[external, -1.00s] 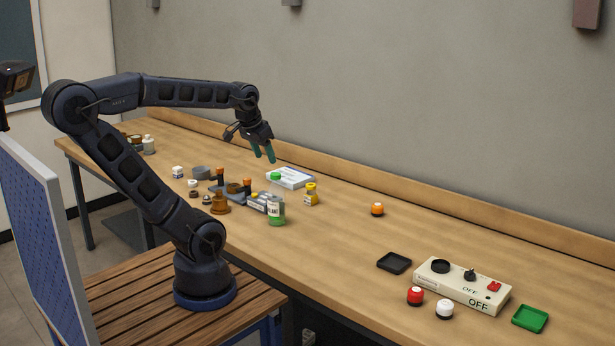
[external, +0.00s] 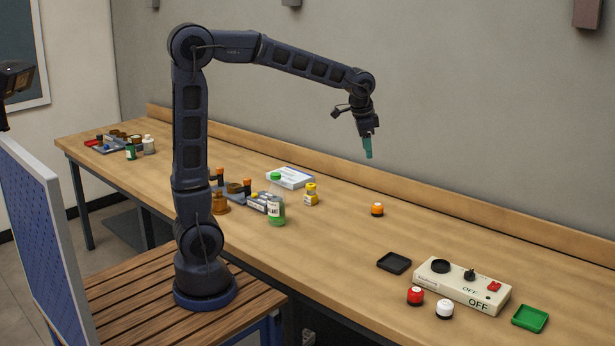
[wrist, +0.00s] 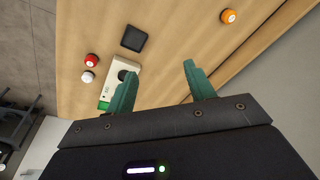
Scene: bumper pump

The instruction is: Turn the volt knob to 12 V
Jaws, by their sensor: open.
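A cream control box (external: 440,290) lies near the right end of the bench in the external view. A small black knob (external: 469,274) stands on its top, between a round black part (external: 440,266) and a red switch (external: 494,286). "OFF" is printed on the box; no volt marks are legible. My gripper (external: 368,148) is in the air above the bench, well to the left of the box and apart from it. In the wrist view my gripper (wrist: 160,82) is open and empty. There the box (wrist: 121,66) is partly hidden behind the left finger, and the knob cannot be made out.
Red (external: 415,296) and white (external: 444,309) buttons stand before the box, a black tray (external: 394,263) to its left, a green tray (external: 530,318) to its right. An orange button (external: 377,209) stands farther back. Bottles (external: 276,205) stand mid-bench.

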